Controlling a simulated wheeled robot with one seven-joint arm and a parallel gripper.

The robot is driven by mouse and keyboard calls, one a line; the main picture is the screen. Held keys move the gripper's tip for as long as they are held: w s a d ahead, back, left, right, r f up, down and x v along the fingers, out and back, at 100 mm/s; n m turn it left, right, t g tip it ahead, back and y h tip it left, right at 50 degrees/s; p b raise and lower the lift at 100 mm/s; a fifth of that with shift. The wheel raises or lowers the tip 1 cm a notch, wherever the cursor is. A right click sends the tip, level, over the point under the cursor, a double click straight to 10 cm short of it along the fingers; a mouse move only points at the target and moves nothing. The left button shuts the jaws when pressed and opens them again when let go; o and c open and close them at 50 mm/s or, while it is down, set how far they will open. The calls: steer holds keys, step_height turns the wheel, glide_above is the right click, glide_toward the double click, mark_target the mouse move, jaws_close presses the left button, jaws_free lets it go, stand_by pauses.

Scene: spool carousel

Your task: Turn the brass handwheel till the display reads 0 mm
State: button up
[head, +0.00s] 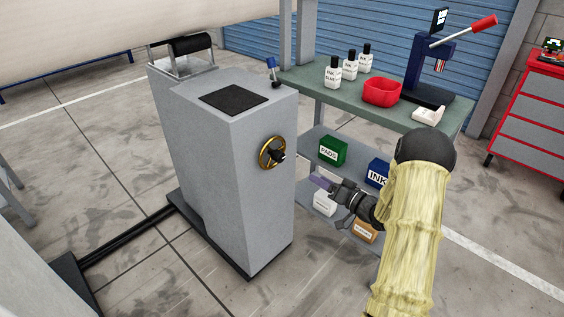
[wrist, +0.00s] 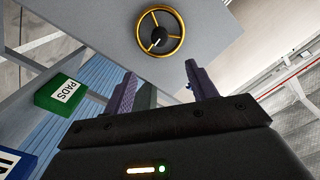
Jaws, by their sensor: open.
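I can make out no display reading in either view.
A green-topped bench (head: 300,83) stands behind and right of the cabinet, with ink bottles (head: 350,68), a red bin (head: 381,92) and a press (head: 430,70). Its lower shelves hold a green PADS box (head: 332,151) and other boxes near my gripper. Floor in front is clear.

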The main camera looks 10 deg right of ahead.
mark_target(282, 158)
steer(key=shift+w, duration=0.1)
steer(key=b+x, duration=0.2)
steer(key=x, duration=1.5)
steer(key=shift+w+a, duration=0.1)
steer(key=shift+a, duration=0.05)
steer(key=c, duration=0.9)
steer(key=shift+c, duration=0.4)
steer(key=shift+w+n+b, duration=0.1)
steer(key=shift+n+b, duration=0.2)
steer(key=shift+n, duration=0.1)
